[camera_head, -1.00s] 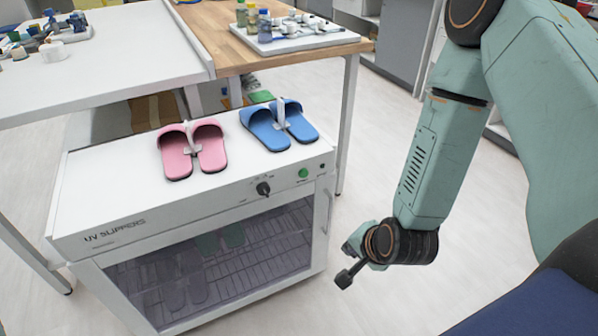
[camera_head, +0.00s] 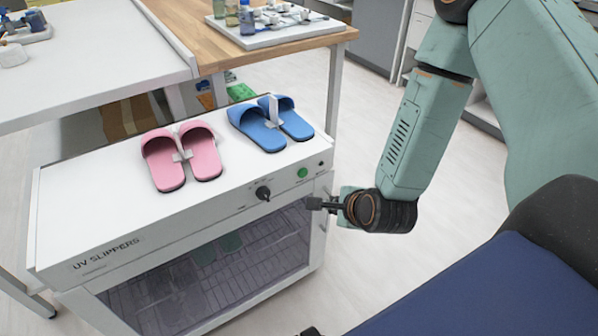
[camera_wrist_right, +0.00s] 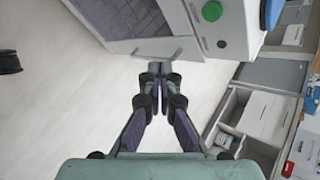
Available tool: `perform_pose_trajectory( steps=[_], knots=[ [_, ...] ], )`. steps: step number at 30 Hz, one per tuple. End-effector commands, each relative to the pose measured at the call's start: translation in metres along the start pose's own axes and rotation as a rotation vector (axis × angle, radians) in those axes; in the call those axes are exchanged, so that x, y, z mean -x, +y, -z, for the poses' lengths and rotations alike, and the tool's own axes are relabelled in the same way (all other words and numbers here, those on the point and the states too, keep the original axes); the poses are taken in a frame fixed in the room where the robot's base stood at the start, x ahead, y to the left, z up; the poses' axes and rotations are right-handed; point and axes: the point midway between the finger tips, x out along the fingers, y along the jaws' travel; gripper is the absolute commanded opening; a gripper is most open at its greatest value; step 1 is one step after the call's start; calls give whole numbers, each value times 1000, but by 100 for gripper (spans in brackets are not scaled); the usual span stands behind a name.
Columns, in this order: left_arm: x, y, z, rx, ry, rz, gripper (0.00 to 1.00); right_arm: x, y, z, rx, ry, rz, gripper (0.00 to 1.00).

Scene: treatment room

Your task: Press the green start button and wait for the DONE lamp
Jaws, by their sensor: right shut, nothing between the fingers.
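The white UV slippers cabinet (camera_head: 205,218) stands at left centre with its glass door shut. The round green button (camera_head: 302,173) is on its sloped front panel, right of a black knob (camera_head: 263,193). It also shows at the top of the right wrist view (camera_wrist_right: 212,11). A small dark round spot (camera_head: 320,163) lies right of the button; I cannot tell whether it is the DONE lamp. My right gripper (camera_head: 315,203) is shut and empty, in front of the cabinet's right end and below the button. In the right wrist view its fingers (camera_wrist_right: 160,72) are together, apart from the button.
Pink slippers (camera_head: 181,158) and blue slippers (camera_head: 270,124) lie on the cabinet top. The cabinet's door handle (camera_head: 325,212) is close to my right gripper. A wooden-topped table (camera_head: 200,27) with a white tray (camera_head: 285,36) stands behind. A blue padded surface (camera_head: 480,290) fills the lower right.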

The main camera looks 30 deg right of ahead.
Motion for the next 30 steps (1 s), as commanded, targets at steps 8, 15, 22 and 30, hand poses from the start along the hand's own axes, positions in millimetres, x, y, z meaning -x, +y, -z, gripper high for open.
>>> perform_pose_trajectory(
  steps=[8,15,22,30],
  knots=[
    [0,0,0,0,-1,0,54,2,0,2,-105,-1,6,0],
    [0,0,0,0,-1,0,54,2,0,1,-106,0,6,0],
    [-3,0,0,0,-1,0,54,-7,-6,-4,-101,-1,9,0],
    [-11,0,0,0,-1,0,54,-31,-26,-21,-100,-1,9,0]
  ],
)
